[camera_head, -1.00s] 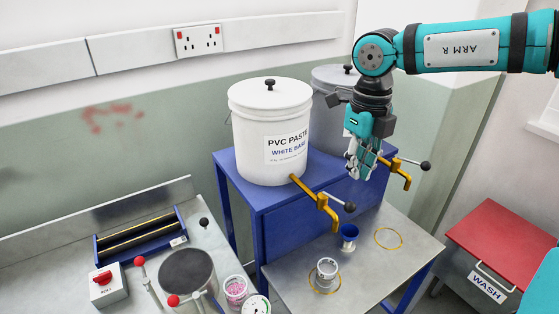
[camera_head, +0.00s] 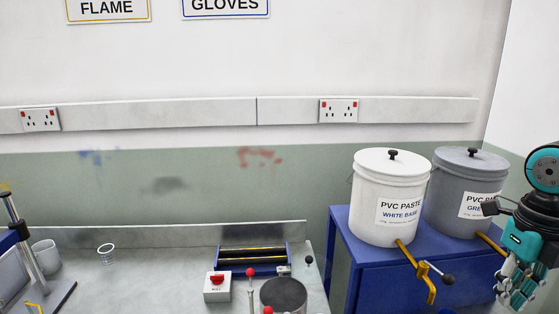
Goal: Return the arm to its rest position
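My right arm is at the right edge of the head view, with its teal gripper (camera_head: 515,287) pointing down in front of the grey paste bucket (camera_head: 457,190). The fingers are partly cut off and small, so I cannot tell whether they are open or shut. A white bucket (camera_head: 378,215) labelled PVC PASTE WHITE BASE stands beside the grey one on a blue stand (camera_head: 340,255). A yellow tap (camera_head: 420,278) with a black-knobbed lever sticks out below the white bucket. My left gripper is not in view.
Wall sockets (camera_head: 338,110) are behind.

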